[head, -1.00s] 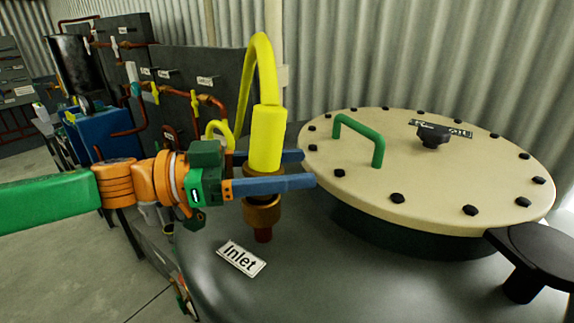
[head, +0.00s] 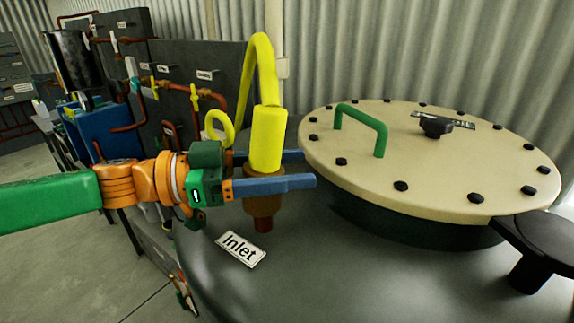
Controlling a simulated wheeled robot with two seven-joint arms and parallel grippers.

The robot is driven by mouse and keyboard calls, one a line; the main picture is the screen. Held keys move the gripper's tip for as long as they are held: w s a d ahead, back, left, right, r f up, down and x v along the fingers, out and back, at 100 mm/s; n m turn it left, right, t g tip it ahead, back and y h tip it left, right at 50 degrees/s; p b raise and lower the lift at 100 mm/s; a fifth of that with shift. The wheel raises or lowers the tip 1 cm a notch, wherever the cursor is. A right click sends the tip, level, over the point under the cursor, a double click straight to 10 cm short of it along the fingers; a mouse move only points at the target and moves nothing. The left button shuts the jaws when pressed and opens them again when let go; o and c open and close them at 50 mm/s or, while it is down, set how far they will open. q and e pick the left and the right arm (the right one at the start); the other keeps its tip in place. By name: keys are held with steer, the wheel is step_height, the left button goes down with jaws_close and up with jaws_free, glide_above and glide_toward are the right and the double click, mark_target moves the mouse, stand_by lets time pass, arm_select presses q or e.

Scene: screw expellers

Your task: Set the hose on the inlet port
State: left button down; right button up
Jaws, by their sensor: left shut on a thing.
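The yellow hose (head: 268,138) has a thick cylindrical end, and its thinner tube arches up and over behind it. My left gripper (head: 308,168) reaches in from the left with its two blue fingers on either side of the hose's lower end, shut on it. The hose end is near upright, slightly tilted. Directly below it is the brass inlet port (head: 263,206), on a reddish stub on the dark tank. The near finger hides where hose and port meet, so I cannot tell whether the hose is seated. My right gripper is not in view.
An "Inlet" label (head: 240,249) lies on the tank top (head: 340,285) in front of the port. A cream bolted lid (head: 455,180) with a green handle (head: 362,122) is to the right. Dark panels (head: 200,63) with copper pipes stand behind at left.

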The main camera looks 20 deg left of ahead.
arm_select(q)
steer(key=shift+f, duration=0.25)
steer(key=shift+c, duration=1.8)
jaws_free()
